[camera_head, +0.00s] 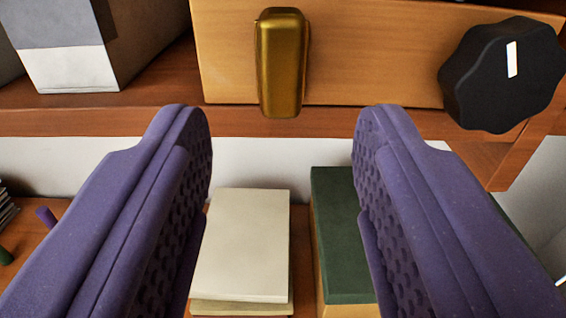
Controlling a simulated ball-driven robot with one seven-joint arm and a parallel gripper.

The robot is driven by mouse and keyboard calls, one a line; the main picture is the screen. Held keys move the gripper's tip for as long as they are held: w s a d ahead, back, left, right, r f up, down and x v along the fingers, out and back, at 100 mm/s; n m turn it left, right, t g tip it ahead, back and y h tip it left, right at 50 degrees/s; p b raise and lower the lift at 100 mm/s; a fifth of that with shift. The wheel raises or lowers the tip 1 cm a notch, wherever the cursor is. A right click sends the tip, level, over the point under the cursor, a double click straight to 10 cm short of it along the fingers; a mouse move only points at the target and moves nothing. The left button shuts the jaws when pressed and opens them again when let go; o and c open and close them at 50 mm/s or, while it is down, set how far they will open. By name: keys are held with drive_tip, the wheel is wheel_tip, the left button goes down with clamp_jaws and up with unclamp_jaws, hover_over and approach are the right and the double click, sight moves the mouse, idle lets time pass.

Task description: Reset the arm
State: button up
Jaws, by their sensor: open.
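My gripper (282,115) is open and empty. Its two purple fingers, with dimpled inner pads, reach up from the lower left and lower right of the view. A gold handle (281,62) stands upright on a light wooden panel (385,50) at the top middle. In the picture it lies just above and between the fingertips, and nothing touches it as far as I can see; the depth gap is hard to tell.
A black scalloped knob (500,85) with a white mark is at the upper right. A grey and white box (70,65) stands on the wooden shelf (120,121) at left. Below, a cream-topped stack (243,245) and a dark green-topped box (337,230) show between the fingers.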

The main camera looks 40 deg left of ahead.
drive_tip(key=shift+s+d, duration=0.2)
drive_tip(key=shift+s, duration=0.1)
